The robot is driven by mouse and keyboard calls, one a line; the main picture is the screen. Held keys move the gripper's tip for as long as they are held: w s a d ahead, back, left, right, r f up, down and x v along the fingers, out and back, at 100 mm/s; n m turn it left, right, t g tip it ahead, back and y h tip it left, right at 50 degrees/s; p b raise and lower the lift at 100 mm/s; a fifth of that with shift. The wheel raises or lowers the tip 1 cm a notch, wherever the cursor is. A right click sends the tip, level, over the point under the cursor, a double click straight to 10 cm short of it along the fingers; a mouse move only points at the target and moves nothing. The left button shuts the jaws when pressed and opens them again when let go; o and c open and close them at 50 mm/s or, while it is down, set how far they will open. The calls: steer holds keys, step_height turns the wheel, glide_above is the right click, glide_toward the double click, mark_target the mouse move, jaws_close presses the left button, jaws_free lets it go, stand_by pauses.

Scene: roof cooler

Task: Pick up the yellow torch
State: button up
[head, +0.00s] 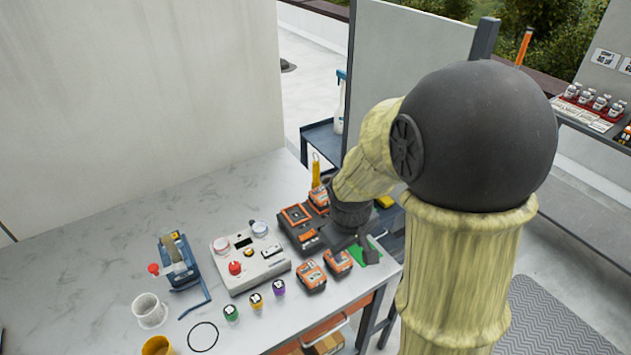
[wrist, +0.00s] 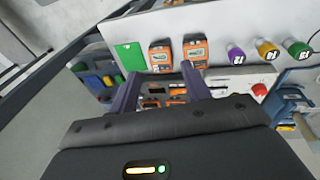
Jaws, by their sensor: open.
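A slim upright yellow object with a loop at its top (head: 316,172), which looks like the yellow torch, stands at the back edge of the bench beside the orange and black charger. My gripper (head: 356,246) is over the right end of the bench, to the right of and nearer than that object, by the green card (head: 366,254). In the wrist view my gripper (wrist: 160,88) is open, with its two fingers apart and nothing visibly held. I cannot pick out the torch surely in the wrist view; my gripper body hides much there.
The bench's back left is clear. A shelf stands behind.

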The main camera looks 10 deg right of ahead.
steer(key=w+a+f+n+t+h+b, duration=0.1)
steer(key=w+a+f+n+h, duration=0.1)
steer(key=w+n, duration=0.3)
steer(key=w+a+f+n+t+h+b, duration=0.1)
steer(key=w+n, duration=0.4)
steer(key=w, duration=0.5)
steer(key=w+a+f+n+t+h+b, duration=0.1)
steer(key=w+a+f+n+h+b, duration=0.1)
steer(key=w+n, duration=0.4)
steer(key=shift+w+a+f+h, duration=0.35)
steer(key=shift+w+a+h, duration=0.2)
steer(key=shift+a+h, duration=0.05)
steer(key=shift+w+a+f+h, duration=0.3)
steer(key=shift+w+a+h, duration=0.25)
steer(key=shift+h, duration=0.05)
steer(key=w+a+r+n+t+h+b, duration=0.1)
steer(key=w+a+n+t, duration=0.2)
steer(key=w+a+n, duration=0.2)
steer(key=shift+a+r+t+h, duration=0.3)
steer(key=shift+a+t+h, duration=0.1)
steer(key=shift+a, duration=0.55)
steer(key=shift+d, duration=0.1)
steer(key=p, duration=0.2)
glide_toward(316, 172)
steer(key=w+d+f, duration=0.2)
steer(key=shift+w+f, duration=0.25)
steer(key=shift+w, duration=0.15)
